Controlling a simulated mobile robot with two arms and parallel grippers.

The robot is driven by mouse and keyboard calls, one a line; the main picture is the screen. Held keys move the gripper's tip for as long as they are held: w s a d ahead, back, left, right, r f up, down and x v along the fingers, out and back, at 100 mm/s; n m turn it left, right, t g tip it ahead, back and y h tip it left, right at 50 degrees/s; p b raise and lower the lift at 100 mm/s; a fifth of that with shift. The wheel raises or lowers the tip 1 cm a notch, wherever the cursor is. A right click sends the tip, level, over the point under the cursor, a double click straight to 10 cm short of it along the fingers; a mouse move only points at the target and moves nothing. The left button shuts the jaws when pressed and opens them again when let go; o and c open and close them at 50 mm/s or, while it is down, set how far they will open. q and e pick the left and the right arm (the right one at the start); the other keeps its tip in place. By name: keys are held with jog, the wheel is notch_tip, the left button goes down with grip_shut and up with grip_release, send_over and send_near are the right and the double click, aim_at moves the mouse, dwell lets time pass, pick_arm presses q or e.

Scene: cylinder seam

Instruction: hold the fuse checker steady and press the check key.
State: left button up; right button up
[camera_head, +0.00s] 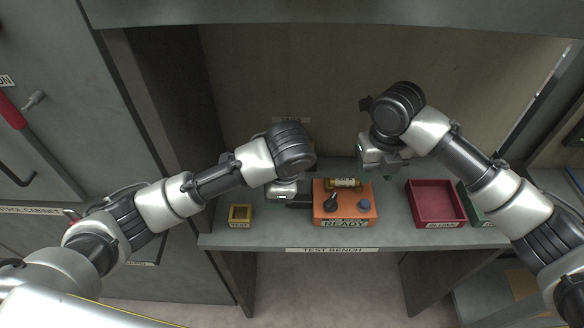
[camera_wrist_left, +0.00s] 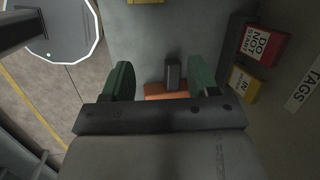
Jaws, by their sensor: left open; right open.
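The orange fuse checker (camera_head: 330,215) sits on the test bench with a READY label on its front. On its top are a gold fuse (camera_head: 343,183), a black lever or knob (camera_head: 331,202) and a round blue-grey key (camera_head: 364,204). A dark handle (camera_head: 299,201) sticks out of its left side. My left gripper (camera_head: 284,190) is open at that handle. In the left wrist view the handle (camera_wrist_left: 173,74) stands between the green fingers, with an orange strip of the checker (camera_wrist_left: 165,90) below. My right gripper (camera_head: 378,163) is open above the checker's back right; its fingertips are mostly hidden.
A yellow TEST box (camera_head: 240,214) stands left on the bench (camera_head: 300,238). A red bin (camera_head: 436,205) and a green bin (camera_head: 476,206) stand right. In the left wrist view, red DO NOT START (camera_wrist_left: 262,47) and yellow (camera_wrist_left: 240,84) holders are at the right.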

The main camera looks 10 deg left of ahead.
pick_arm(q)
jog(key=w, duration=0.1)
jog(key=w+d+h, duration=0.1)
jog(key=w, duration=0.1)
jog(key=w+d+m+g+h, duration=0.1)
jog(key=shift+w+d+r, duration=0.15)
jog(key=shift+w+d, duration=0.05)
jog(key=shift+w, duration=0.1)
jog(key=shift+g+h, duration=0.4)
jog(key=shift+h, duration=0.1)
jog(key=f, duration=1)
jog(key=shift+w+d, duration=0.15)
jog(key=shift+d, duration=0.1)
jog(key=c, duration=1.1)
grip_shut()
pick_arm(e)
grip_shut()
